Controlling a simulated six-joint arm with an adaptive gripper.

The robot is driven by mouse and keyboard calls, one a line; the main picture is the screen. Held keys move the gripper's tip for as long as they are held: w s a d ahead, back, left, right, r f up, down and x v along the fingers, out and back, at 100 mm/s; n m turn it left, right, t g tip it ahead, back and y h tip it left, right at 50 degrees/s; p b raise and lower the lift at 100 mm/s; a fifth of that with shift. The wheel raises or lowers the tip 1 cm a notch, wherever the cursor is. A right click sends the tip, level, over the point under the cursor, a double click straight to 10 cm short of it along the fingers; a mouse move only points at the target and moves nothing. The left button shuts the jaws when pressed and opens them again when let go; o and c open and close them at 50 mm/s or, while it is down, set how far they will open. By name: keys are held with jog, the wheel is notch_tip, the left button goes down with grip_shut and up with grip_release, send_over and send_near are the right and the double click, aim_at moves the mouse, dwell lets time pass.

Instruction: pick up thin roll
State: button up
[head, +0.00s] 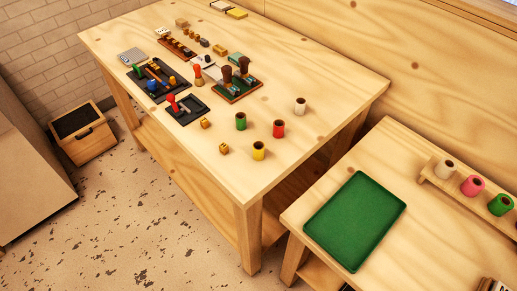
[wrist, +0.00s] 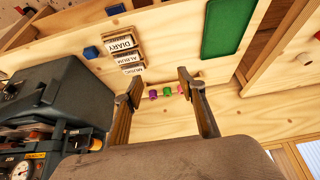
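In the head view, a green roll (head: 241,122), a red roll (head: 278,130), a yellow roll (head: 258,152) and a white roll (head: 300,107) stand upright on the large wooden table (head: 330,130). More rolls, white (head: 443,170), pink (head: 472,187) and green (head: 500,205), are at the wooden rack (head: 430,177) on the right table. I cannot tell which is the thin roll. My gripper (wrist: 160,80) shows only in the wrist view, open and empty. Small purple (wrist: 153,94), green (wrist: 167,91) and pink (wrist: 181,90) rolls appear beyond and between its fingers.
A green tray (head: 355,220) lies on the right table. In the wrist view, labelled books (wrist: 127,56) and a blue block (wrist: 91,52) lie beyond my gripper; dark machinery (wrist: 60,100) is at left.

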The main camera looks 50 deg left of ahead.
aim_at(259, 151)
jog(key=shift+o, duration=0.2)
jog(key=w+a+f+n+t+y, duration=0.3)
jog(key=w+a+n, duration=0.3)
jog(key=w+a, duration=1.1)
jog(key=w+a+f+n+y, duration=0.2)
jog(key=a, duration=0.5)
jog(key=w+a+f+n+y, duration=0.1)
jog(key=a+f+n+y, duration=0.15)
jog(key=a, duration=0.45)
jog(key=s+a+f+n+g+y, duration=0.1)
jog(key=s+a+f, duration=0.2)
jog(key=a, duration=0.3)
jog(key=s+a+f+n+g+y, duration=0.2)
jog(key=s+a, duration=0.3)
jog(key=a, duration=0.2)
jog(key=s+a+f+n+g+y, duration=0.1)
jog(key=s+a+f+y, duration=0.1)
jog(key=a, duration=0.4)
jog(key=shift+s+a+f+g, duration=0.15)
jog(key=shift+s+a+f, duration=0.05)
jog(key=shift+s+f, duration=0.25)
jog(key=shift+s+a+f+g, duration=0.15)
jog(key=shift+s+f, duration=0.2)
jog(key=shift+s, duration=0.15)
jog(key=shift+s+a+f+n+y, duration=0.15)
jog(key=shift+s+a+n+y, duration=0.1)
jog(key=shift+s+a+y, duration=0.15)
jog(key=shift+d, duration=0.1)
